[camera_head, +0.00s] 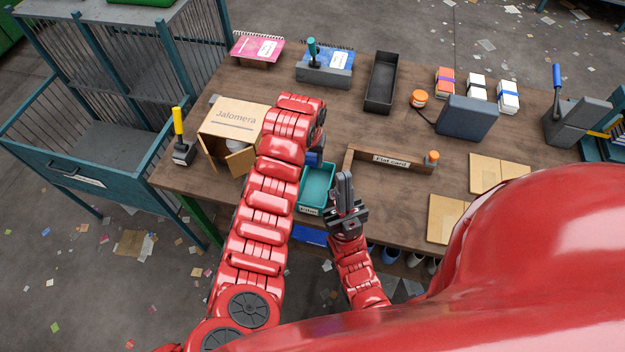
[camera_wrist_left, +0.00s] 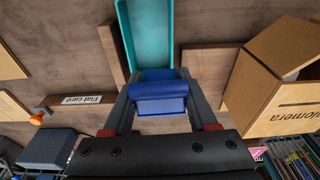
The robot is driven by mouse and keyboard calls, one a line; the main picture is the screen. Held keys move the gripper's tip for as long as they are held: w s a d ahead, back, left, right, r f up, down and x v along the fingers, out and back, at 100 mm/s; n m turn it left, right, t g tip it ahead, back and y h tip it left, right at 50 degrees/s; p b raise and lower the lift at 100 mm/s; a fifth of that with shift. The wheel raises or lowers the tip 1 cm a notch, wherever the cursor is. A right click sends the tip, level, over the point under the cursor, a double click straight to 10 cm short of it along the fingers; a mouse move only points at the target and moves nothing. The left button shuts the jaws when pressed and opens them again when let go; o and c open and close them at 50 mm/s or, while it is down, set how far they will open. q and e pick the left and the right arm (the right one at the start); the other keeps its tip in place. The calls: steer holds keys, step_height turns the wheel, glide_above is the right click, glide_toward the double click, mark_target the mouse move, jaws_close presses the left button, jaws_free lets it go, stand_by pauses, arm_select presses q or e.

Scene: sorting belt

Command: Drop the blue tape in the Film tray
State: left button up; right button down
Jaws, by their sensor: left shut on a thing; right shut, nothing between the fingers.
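The blue tape (camera_wrist_left: 160,98) is held between the two fingers of my left gripper (camera_wrist_left: 158,92) in the left wrist view. In the head view a bit of blue (camera_head: 314,158) shows beside my left arm, which hides most of that gripper. The teal tray (camera_head: 318,182) lies just in front of it, with a small label too small to read surely; it also shows in the left wrist view (camera_wrist_left: 150,30), right beyond the tape. The tape appears over or at the tray's end; its height is unclear. My right gripper (camera_head: 344,188) is shut and empty, right of the tray.
A cardboard box (camera_head: 230,120) marked Jalomera stands left of my left arm. A wooden holder labelled Flat card (camera_head: 390,160) lies right of the tray, with an orange-topped item (camera_head: 431,157) at its end. A black tray (camera_head: 381,82) and grey block (camera_head: 467,117) stand farther back.

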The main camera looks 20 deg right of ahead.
arm_select(q)
step_height(320, 180, down, 5)
steer(key=shift+f+b, duration=0.2)
steer(key=shift+b, duration=0.7)
steer(key=o, duration=1.4)
steer(key=shift+c, duration=0.2)
steer(key=shift+r, duration=0.1)
steer(key=r, duration=0.1)
steer(key=r+b, duration=0.1)
steer(key=r, duration=0.1)
steer(key=r+b, duration=0.1)
steer(key=r, duration=0.1)
steer(key=shift+s+a+r, duration=0.2)
steer(key=shift+s+r, duration=0.05)
steer(key=shift+s, duration=0.05)
steer(key=r+p, duration=0.1)
steer(key=r, duration=0.2)
steer(key=s+r+p, duration=0.1)
steer(key=r, duration=0.2)
steer(key=r+p, duration=0.1)
steer(key=r, duration=0.3)
steer(key=shift+s+a, duration=0.2)
steer(key=shift+a, duration=0.1)
steer(key=shift+s+a+r, duration=0.15)
steer(key=shift+r, duration=0.6)
